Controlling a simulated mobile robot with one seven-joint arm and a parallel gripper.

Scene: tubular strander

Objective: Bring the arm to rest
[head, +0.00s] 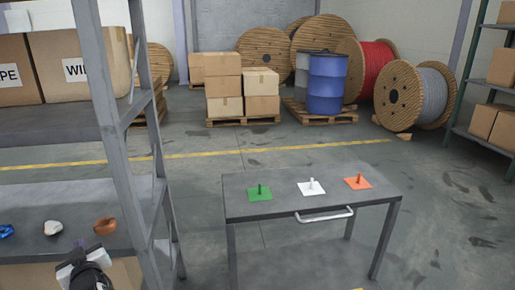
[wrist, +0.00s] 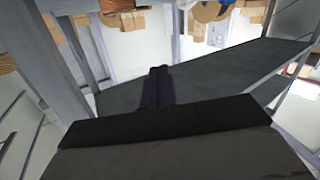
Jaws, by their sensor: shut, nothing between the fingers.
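My arm shows at the lower left of the head view, as a white and black end in front of the shelf rack. My gripper (wrist: 159,72) shows in the wrist view with its two dark fingers together and nothing between them. It points over a grey shelf surface (wrist: 210,82). In the head view its fingertips are too small and dark to make out clearly. The gripper appears close to the lower shelf (head: 65,247), but I cannot tell whether it touches it.
On that shelf lie a blue piece (head: 7,231), a white piece (head: 53,228) and an orange-brown piece (head: 105,226). The rack's upright (head: 112,130) stands close by. A grey cart (head: 285,210) carries green, white and orange plates with pegs. Open floor lies behind it.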

